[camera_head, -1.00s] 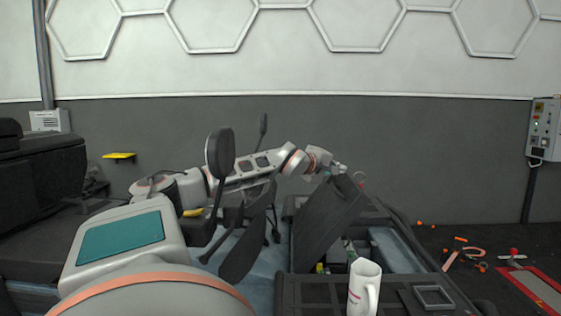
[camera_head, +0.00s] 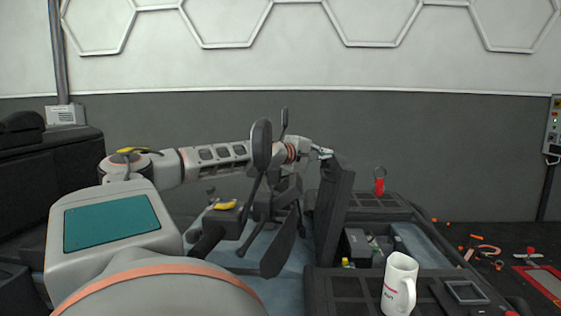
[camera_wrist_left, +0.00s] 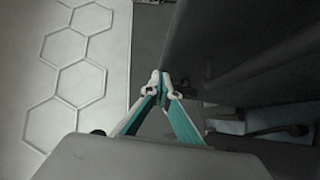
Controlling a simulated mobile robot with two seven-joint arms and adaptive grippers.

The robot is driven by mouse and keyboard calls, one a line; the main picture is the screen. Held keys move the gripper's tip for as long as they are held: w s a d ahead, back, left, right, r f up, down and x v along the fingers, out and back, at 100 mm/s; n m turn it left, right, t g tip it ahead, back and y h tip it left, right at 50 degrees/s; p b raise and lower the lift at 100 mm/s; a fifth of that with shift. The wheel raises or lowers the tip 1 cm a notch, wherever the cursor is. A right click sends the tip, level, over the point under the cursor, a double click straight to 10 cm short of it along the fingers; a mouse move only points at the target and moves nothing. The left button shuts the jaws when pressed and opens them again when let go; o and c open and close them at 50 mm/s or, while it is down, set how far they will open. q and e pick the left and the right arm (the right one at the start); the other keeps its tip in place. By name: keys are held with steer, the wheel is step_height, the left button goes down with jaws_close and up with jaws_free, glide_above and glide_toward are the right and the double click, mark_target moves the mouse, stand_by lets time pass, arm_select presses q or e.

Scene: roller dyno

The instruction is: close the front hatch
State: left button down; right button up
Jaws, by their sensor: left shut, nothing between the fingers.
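The front hatch (camera_head: 333,212) is a dark flat panel that stands open, nearly upright and leaning slightly right, at the left side of the open compartment (camera_head: 375,245). My left gripper (camera_head: 322,153) is at the hatch's top edge, its fingers shut with nothing between them. In the left wrist view the closed fingertips (camera_wrist_left: 160,82) are beside the dark hatch panel (camera_wrist_left: 235,40); I cannot tell whether they touch it. My right gripper is not in view.
A white mug (camera_head: 399,283) stands on the dark lid in front of the compartment, with a framed square (camera_head: 467,291) to its right. A red item (camera_head: 379,181) is on the far surface. Orange-handled tools (camera_head: 487,250) lie at right.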

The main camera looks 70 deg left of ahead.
arm_select(q)
steer(key=s, duration=1.5)
steer(key=shift+s+r+n+t+b, duration=0.3)
steer(key=shift+s+r+b, duration=0.05)
steer(key=shift+r, duration=0.05)
